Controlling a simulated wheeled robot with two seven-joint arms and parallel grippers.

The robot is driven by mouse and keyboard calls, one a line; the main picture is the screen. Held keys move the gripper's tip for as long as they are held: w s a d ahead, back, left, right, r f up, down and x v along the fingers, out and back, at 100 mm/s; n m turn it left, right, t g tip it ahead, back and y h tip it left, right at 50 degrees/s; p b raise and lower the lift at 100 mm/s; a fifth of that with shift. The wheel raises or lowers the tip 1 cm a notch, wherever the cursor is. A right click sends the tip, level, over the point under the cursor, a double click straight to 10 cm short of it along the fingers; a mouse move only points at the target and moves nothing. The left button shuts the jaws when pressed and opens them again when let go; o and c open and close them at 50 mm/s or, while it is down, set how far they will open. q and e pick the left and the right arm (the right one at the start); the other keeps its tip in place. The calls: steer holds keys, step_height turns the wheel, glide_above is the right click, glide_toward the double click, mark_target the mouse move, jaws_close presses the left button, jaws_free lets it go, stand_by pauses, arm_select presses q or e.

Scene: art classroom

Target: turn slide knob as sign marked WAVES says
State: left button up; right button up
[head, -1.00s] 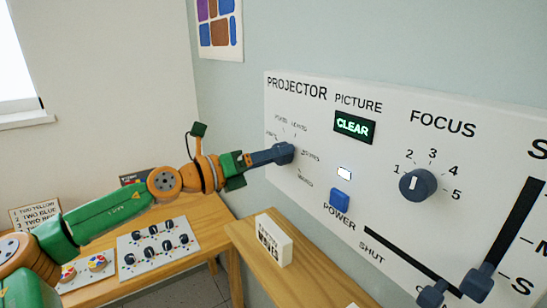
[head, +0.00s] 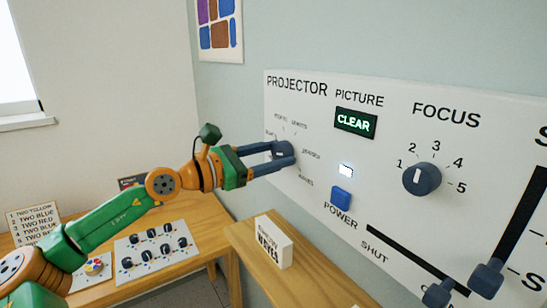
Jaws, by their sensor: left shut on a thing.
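The slide knob (head: 279,150) is a dark dial at the left end of the white projector panel (head: 390,95). Small word labels ring it, too small to read surely; the lowest, at its lower right, looks like WAVES. My left gripper (head: 284,154) is shut on the knob, one finger above and one below. The fingers hide much of the knob, and I cannot tell where its pointer stands. The WAVES sign (head: 274,242) is a white block on the wooden shelf below; its smaller upper line is unclear. My right gripper is not in view.
The panel also holds a lit CLEAR display (head: 356,123), a focus knob (head: 421,178) pointing up, a blue power button (head: 341,196) and slider handles (head: 486,279). A table at left holds a board of small knobs (head: 152,246) and a colour-list card (head: 33,222).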

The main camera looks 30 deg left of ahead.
arm_select(q)
steer(key=m+b, duration=0.1)
steer(key=m, duration=0.4)
steer(key=shift+m, duration=0.3)
steer(key=m+b, duration=0.1)
steer(key=m, duration=0.3)
steer(key=shift+r+m, duration=0.1)
steer(key=shift+m, duration=0.3)
steer(key=shift+m+b, duration=0.3)
steer(key=o, duration=1.2)
steer(key=shift+o, duration=0.8)
steer(key=shift+w, duration=0.1)
steer(key=b+v, duration=0.7)
